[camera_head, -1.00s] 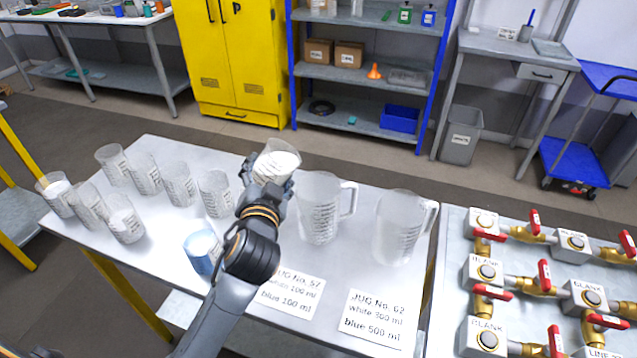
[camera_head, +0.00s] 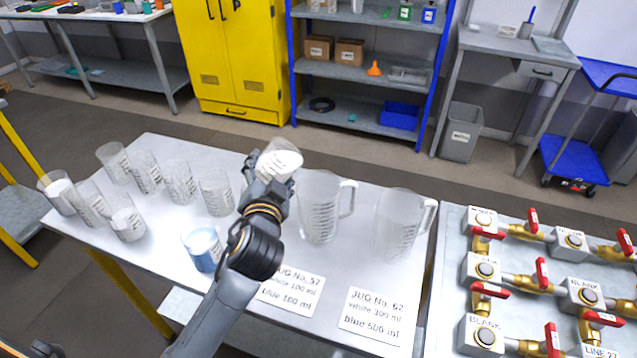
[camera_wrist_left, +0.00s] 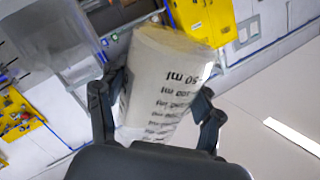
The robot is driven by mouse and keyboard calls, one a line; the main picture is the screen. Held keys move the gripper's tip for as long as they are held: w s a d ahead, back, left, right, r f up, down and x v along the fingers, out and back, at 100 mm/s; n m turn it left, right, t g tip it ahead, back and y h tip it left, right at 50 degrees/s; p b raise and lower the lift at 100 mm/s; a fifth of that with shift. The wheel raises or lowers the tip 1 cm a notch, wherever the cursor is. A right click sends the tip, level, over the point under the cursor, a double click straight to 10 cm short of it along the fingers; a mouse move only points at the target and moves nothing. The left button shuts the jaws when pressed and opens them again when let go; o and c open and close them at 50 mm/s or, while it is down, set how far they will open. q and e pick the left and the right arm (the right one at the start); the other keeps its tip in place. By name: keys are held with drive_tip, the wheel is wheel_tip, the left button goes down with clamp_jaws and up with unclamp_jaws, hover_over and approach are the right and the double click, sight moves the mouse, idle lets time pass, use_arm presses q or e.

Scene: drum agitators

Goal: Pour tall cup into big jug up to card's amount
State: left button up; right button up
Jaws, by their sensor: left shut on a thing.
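My left gripper (camera_head: 262,180) is shut on a clear graduated cup (camera_head: 281,160) of white contents, held up at the back of the table and tilted. The cup also shows between the fingers in the left wrist view (camera_wrist_left: 160,85). A clear jug with a handle (camera_head: 318,210) stands just right of the gripper, apart from the cup. A second clear jug (camera_head: 397,228) stands further right. I see no clear fill in either jug. One card (camera_head: 290,292) reads white 100 ml, blue 100 ml. The other card (camera_head: 375,316), for jug No. 62, reads white 300 ml, blue 500 ml. My right gripper is out of view.
Several clear cups stand on the left of the table, one with white contents (camera_head: 60,192). A cup with blue contents (camera_head: 204,250) stands left of my forearm. A valve panel (camera_head: 540,285) adjoins the table on the right.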

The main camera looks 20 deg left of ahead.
use_arm(q)
drive_tip(key=shift+d+m, duration=0.1)
drive_tip(key=shift+m, duration=0.3)
idle(0.7)
drive_tip(key=shift+f+m+g+y+p, duration=0.3)
drive_tip(key=shift+f+m+g+p, duration=0.1)
drive_tip(key=shift+m+p, duration=0.6)
idle(2.6)
drive_tip(key=shift+b, duration=0.3)
drive_tip(key=n+b, duration=0.1)
drive_tip(key=n+t+b, duration=0.1)
drive_tip(key=n, duration=0.1)
drive_tip(key=shift+r+h, duration=0.3)
drive_tip(key=shift+h, duration=0.1)
drive_tip(key=shift+r, duration=0.2)
drive_tip(key=f+b, duration=0.1)
drive_tip(key=a+f+n+b, duration=0.1)
drive_tip(key=b, duration=0.1)
drive_tip(key=shift+s+f+n, duration=0.2)
drive_tip(key=shift+f+n, duration=0.1)
drive_tip(key=shift+f, duration=0.1)
drive_tip(key=a+n+b, duration=0.1)
drive_tip(key=s+n+t+b, duration=0.1)
drive_tip(key=n, duration=0.1)
drive_tip(key=shift+a+f+n+b, duration=0.2)
drive_tip(key=shift+a+n+b, duration=0.1)
drive_tip(key=shift+a+b, duration=0.1)
drive_tip(key=shift+s+a+r+n+t, duration=0.15)
drive_tip(key=shift+a+r+n+t, duration=0.15)
drive_tip(key=shift+r+n, duration=0.5)
